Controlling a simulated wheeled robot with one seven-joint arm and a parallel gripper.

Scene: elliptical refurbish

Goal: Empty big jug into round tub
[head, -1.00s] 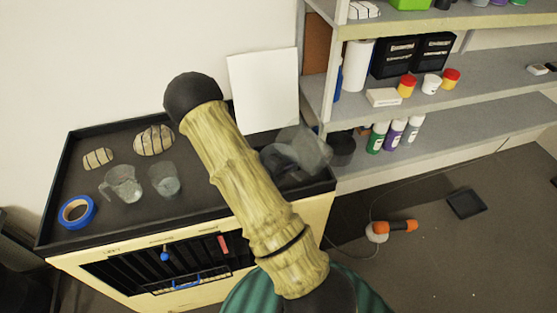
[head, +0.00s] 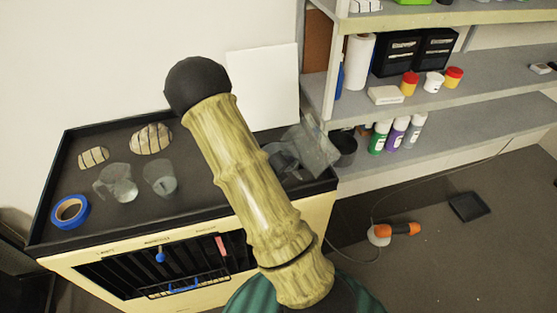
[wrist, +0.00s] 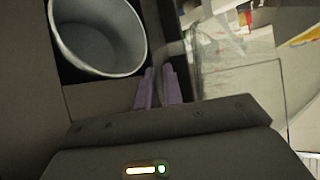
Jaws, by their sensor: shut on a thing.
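The big jug is clear and see-through. In the head view the jug (head: 318,152) is tilted, in the air by the cart's right end, close to the round tub. The dark grey round tub (head: 345,149) stands beside the cart's right corner, partly hidden by the jug. In the wrist view the tub (wrist: 98,38) shows its open mouth at upper left, looking empty. My gripper (wrist: 160,88) is shut on the handle of the jug (wrist: 228,70), which is right of the tub. My arm hides most of the gripper in the head view. I cannot make out the jug's contents.
The cart's black top (head: 85,225) holds a clear smaller jug (head: 118,186), a clear cup (head: 160,182), two striped stones (head: 151,138) and blue tape (head: 70,212). A white panel (head: 265,88) stands behind. Shelves (head: 385,160) with several bottles are at right.

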